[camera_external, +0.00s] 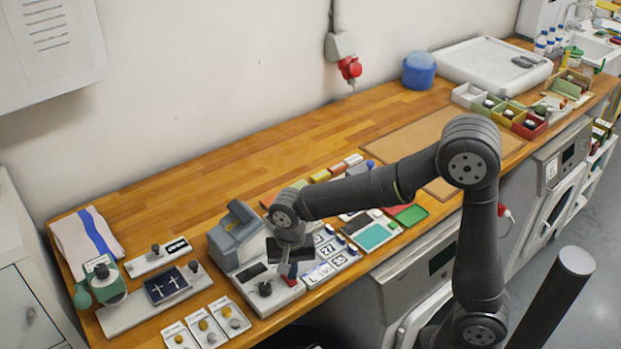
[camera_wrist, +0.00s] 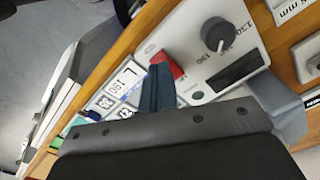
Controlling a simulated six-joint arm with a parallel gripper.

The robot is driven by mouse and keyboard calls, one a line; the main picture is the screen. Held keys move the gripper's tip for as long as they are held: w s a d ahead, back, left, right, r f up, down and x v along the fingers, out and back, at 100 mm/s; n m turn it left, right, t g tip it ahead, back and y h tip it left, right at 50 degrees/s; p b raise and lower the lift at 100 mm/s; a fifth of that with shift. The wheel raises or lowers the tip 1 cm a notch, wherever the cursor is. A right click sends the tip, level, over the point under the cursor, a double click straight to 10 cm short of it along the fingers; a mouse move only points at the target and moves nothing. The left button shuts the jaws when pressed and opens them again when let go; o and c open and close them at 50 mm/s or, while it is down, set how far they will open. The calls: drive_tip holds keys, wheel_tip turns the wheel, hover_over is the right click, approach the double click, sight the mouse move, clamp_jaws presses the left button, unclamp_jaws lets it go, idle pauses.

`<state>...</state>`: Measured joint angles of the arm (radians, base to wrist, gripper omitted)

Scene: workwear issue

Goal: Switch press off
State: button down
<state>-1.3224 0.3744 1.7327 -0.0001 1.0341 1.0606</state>
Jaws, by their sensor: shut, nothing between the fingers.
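The press (camera_external: 236,240) is a grey machine with a light base panel near the front edge of the bench. Its panel (camera_wrist: 207,55) carries a black knob (camera_wrist: 216,34), also in the external view (camera_external: 265,289), a dark display strip (camera_wrist: 238,69) and a small dark green button (camera_wrist: 197,95). A red switch (camera_wrist: 177,70) sits at the panel's edge, partly hidden behind my fingers; its position cannot be read. My gripper (camera_wrist: 157,84) is shut and empty, fingers pointing down right beside the red switch. In the external view my gripper (camera_external: 285,268) is over the panel; contact cannot be told.
White number tiles (camera_external: 325,261) lie right of the press. A plate with a dark badge holder (camera_external: 166,286) and a green device (camera_external: 104,284) stand to the left. Coloured pads (camera_external: 372,237) lie further right. The bench behind the press is clear.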

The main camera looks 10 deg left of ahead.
wheel_tip(320, 180, up, 6)
drive_tip(key=shift+f, duration=0.25)
idle(0.4)
wheel_tip(320, 180, down, 7)
drive_tip(key=shift+f, duration=0.1)
idle(0.5)
drive_tip(key=shift+r, duration=0.2)
drive_tip(key=shift+r, duration=4.15)
drive_tip(key=w+a+r+m, duration=0.2)
drive_tip(key=w, duration=0.9)
drive_tip(key=w+a+r+m, duration=0.1)
drive_tip(key=w+r+m, duration=0.1)
drive_tip(key=w, duration=0.9)
drive_tip(key=shift+a+m, duration=0.35)
drive_tip(key=shift+m, duration=0.35)
